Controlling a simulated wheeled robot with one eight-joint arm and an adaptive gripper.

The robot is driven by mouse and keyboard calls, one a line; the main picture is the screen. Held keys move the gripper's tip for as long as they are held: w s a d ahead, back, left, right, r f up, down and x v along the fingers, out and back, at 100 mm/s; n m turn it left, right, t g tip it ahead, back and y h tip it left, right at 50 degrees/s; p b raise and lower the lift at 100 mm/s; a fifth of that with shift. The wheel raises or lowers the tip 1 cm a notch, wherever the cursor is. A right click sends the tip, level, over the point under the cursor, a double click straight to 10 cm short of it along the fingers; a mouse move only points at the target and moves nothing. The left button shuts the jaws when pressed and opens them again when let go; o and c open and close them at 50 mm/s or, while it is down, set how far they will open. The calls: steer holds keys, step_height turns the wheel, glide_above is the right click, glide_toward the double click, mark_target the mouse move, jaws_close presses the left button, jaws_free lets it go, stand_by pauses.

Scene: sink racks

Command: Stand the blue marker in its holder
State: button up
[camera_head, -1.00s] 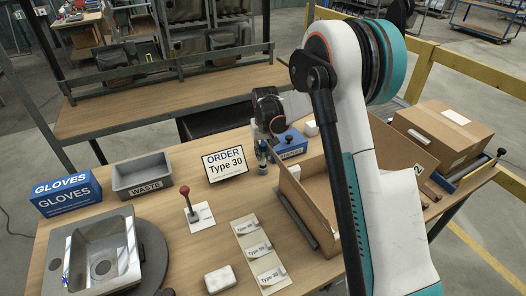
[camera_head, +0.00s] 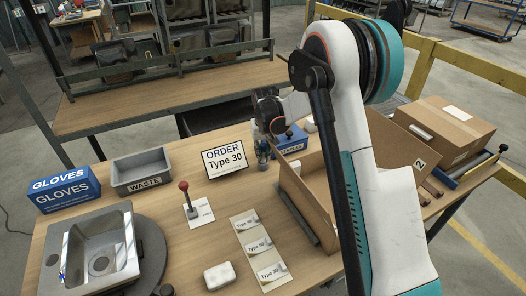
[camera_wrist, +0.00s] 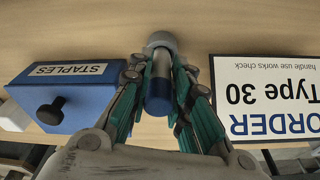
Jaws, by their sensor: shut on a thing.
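The blue marker (camera_wrist: 158,97) is between the teal fingers of my gripper (camera_wrist: 160,88) in the wrist view, and they are shut on it. A pale band and a wider round grey piece (camera_wrist: 160,41) show at its far end. I cannot tell whether that grey piece is the marker's end or its holder. In the head view my gripper (camera_head: 263,150) is upright just over the table, between the order sign and the staples box. The marker is too small to make out there.
The blue staples box (camera_head: 291,141) and the order sign (camera_head: 224,160) stand close on either side of my gripper. An open cardboard box (camera_head: 307,205) is to the right. A red-knobbed lever (camera_head: 188,205), type cards (camera_head: 256,245) and a sink (camera_head: 105,225) are nearer.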

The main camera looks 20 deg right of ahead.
steer(key=shift+f, duration=0.15)
steer(key=o, duration=1)
steer(key=shift+c, duration=0.2)
step_height(320, 180, up, 12)
steer(key=s, duration=0.1)
steer(key=shift+s, duration=0.4)
steer(key=shift+f, duration=0.1)
